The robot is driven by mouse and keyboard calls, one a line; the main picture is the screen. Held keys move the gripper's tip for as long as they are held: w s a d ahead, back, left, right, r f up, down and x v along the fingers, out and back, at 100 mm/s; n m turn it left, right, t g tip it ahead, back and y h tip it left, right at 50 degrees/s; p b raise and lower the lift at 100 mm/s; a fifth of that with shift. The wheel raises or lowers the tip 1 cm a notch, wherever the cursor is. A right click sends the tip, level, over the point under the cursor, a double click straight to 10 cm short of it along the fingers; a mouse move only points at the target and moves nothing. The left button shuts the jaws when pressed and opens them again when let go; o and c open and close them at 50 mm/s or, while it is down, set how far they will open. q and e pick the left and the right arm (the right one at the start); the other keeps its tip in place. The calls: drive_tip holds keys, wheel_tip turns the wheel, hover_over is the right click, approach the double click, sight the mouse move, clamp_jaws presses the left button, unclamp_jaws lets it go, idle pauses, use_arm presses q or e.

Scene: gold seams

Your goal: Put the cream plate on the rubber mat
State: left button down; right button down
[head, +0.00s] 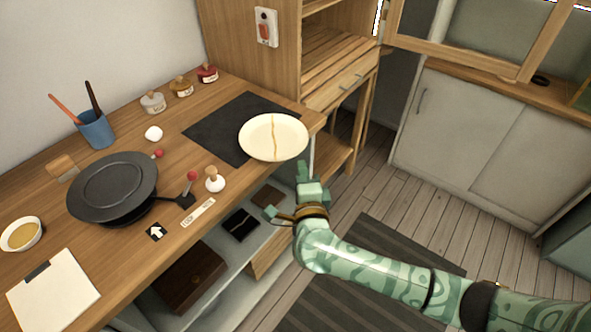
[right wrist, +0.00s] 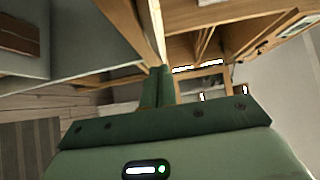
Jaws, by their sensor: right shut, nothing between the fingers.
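The cream plate (head: 262,137) with a gold seam lies at the right end of the wooden counter. It covers the right part of the dark rubber mat (head: 215,128) and its right side reaches past the mat towards the counter's edge. My right gripper (head: 303,170) is just off the counter's front edge, below and right of the plate, apart from it. In the right wrist view its fingers (right wrist: 157,88) are together and empty. My left gripper is in neither view.
A black round pan-like thing (head: 113,187), a blue cup with sticks (head: 96,130), several small jars (head: 181,87) and a white-topped clipboard (head: 52,292) stand on the counter. A shelf (head: 225,262) is below. Floor (head: 395,195) is open at right.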

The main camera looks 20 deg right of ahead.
drive_tip(key=shift+w+a, duration=0.6)
drive_tip(key=shift+w, duration=0.2)
drive_tip(key=shift+w+a+b, duration=0.4)
drive_tip(key=shift+w+a, duration=0.5)
drive_tip(key=shift+w, duration=0.3)
drive_tip(key=shift+s, duration=0.1)
